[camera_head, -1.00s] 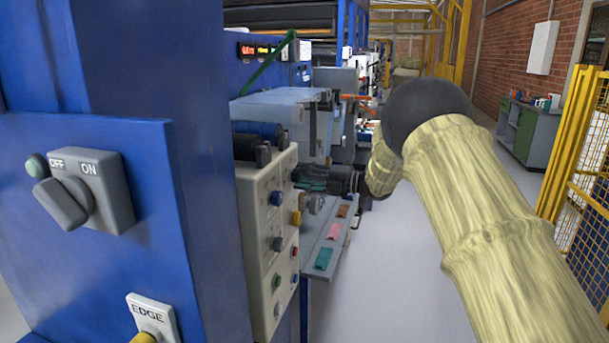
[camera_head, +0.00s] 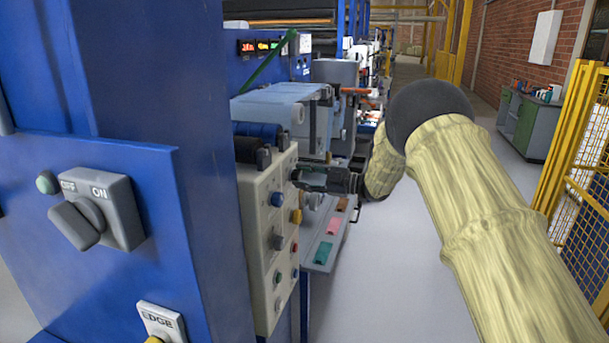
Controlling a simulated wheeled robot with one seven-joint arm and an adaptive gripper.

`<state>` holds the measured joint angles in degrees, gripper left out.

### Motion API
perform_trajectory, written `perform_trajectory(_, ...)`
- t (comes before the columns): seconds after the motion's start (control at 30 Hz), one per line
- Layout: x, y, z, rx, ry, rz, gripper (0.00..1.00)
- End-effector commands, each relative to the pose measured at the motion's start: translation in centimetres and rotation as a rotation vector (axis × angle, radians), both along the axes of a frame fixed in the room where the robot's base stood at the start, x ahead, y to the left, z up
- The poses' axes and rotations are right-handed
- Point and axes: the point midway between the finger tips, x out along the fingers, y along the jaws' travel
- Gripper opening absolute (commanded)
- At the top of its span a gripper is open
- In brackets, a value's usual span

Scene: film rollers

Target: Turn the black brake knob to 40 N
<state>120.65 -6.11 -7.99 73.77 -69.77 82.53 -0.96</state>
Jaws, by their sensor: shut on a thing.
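The beige control panel (camera_head: 257,215) stands on the side of the blue machine, left of centre. The black brake knob (camera_head: 295,175) is a small dark shape at the panel's upper right edge, mostly hidden by the fingers. My gripper (camera_head: 304,179) reaches in from the right, seen side-on and small, and is shut on this knob. The knob's pointer and any scale in N cannot be read from here. My pale yellow arm with a black joint fills the right of the view.
The panel also carries a blue knob (camera_head: 278,199), a yellow knob (camera_head: 296,216) and a grey knob (camera_head: 277,242). A grey shelf (camera_head: 322,252) with coloured pads lies just below my gripper. A large ON/OFF switch (camera_head: 97,212) is at near left. Yellow fencing (camera_head: 572,150) stands right.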

Motion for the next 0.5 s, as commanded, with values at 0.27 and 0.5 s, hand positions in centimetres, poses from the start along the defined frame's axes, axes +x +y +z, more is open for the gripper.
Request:
perform_trajectory(0.27,0.02,-0.07,-0.02,0.018,0.054,-0.001,0.12)
perform_trajectory(0.5,0.01,-0.06,-0.06,0.020,0.060,-0.001,0.12)
